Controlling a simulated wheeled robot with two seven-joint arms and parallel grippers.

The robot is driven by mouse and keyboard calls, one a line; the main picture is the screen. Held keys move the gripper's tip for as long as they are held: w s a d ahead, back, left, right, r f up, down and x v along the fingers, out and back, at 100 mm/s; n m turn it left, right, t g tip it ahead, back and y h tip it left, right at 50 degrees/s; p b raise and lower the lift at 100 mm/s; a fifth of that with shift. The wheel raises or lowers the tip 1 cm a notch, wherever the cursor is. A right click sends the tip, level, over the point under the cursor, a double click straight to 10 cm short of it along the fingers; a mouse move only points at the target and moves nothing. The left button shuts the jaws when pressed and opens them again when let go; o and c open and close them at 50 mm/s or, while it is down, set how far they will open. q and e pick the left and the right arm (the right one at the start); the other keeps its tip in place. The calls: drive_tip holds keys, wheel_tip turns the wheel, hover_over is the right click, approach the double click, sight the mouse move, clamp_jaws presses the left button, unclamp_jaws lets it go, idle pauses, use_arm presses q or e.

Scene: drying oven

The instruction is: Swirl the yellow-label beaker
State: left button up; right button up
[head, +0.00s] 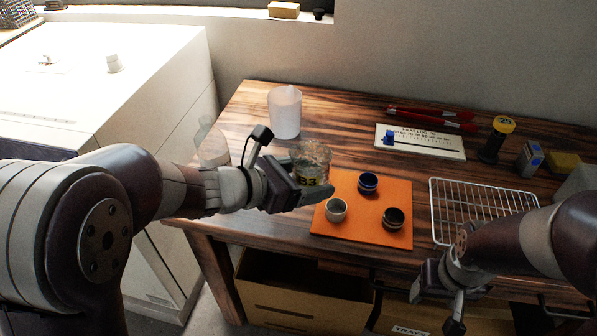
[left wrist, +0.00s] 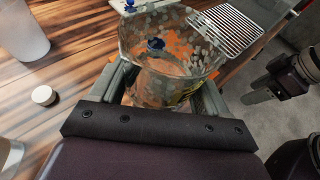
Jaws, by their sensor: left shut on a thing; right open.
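My left gripper (head: 308,194) is shut on a clear glass beaker (head: 311,158) with a yellow label reading "B3". The beaker looks close to upright, just left of the orange mat, and its gap above the table is hard to judge. In the left wrist view the beaker (left wrist: 168,52) sits between the fingers, with a speckled, see-through wall. Its contents cannot be made out. My right gripper (head: 447,305) is open and empty in front of the table's right side, near the wire rack. It also shows in the left wrist view (left wrist: 262,90).
The orange mat (head: 352,219) holds three small cups. A white plastic beaker (head: 285,112) stands behind the held beaker, and another clear vessel (head: 212,148) stands to the left. A wire rack (head: 482,207) lies right. A white board (head: 420,142), red tools and small boxes occupy the back right.

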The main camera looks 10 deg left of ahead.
sight(312, 164)
use_arm(q)
drive_tip(key=shift+s+d+r, duration=0.3)
drive_tip(key=shift+r, duration=0.1)
drive_tip(key=r+p, duration=0.3)
drive_tip(key=r, duration=0.1)
drive_tip(key=shift+s+d+r, duration=0.1)
drive_tip(key=shift+s+d, duration=0.1)
drive_tip(key=shift+s, duration=0.05)
